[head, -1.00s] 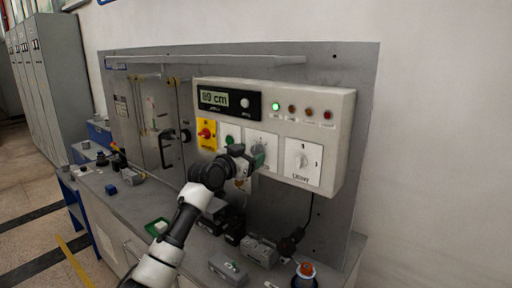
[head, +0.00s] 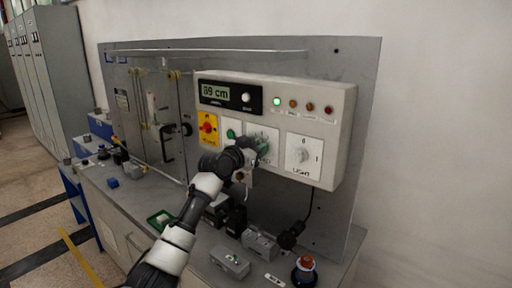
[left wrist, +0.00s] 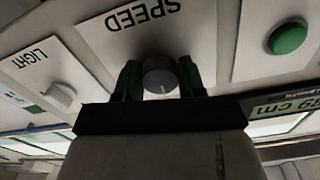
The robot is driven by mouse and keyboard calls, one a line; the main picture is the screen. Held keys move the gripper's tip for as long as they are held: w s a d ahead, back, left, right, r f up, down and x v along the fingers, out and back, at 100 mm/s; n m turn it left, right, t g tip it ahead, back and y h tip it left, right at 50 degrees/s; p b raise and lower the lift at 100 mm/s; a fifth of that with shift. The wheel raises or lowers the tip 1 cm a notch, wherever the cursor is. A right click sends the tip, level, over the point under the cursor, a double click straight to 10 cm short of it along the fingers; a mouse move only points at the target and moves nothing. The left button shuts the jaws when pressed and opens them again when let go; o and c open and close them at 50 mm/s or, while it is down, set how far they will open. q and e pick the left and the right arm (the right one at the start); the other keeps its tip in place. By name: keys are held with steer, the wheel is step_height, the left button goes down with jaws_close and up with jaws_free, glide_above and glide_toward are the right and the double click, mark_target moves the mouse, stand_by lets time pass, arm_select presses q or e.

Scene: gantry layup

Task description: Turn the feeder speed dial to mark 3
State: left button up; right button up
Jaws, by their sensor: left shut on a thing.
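The feeder speed dial (left wrist: 160,74) is a grey round knob on a white plate marked SPEED (left wrist: 110,28), seen upside down in the left wrist view. My left gripper (left wrist: 158,82) has its two green-lined fingers on either side of the knob, shut on it. A short pale line shows on the knob's near edge; the scale marks around it are hidden or too small to read. In the head view my left gripper (head: 258,146) reaches the SPEED plate (head: 273,133) and covers most of the dial. My right gripper is not in view.
The LIGHT switch (head: 300,155) sits right of the dial. A green button (head: 231,133), red-and-yellow switch (head: 208,127) and display (head: 216,93) are to the left and above. Small boxes (head: 230,262) and an orange-topped item (head: 305,270) stand on the bench below.

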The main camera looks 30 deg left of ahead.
arm_select(q)
steer(key=shift+m+b, duration=1.55)
steer(key=shift+m, duration=2.95)
steer(key=o, duration=0.9)
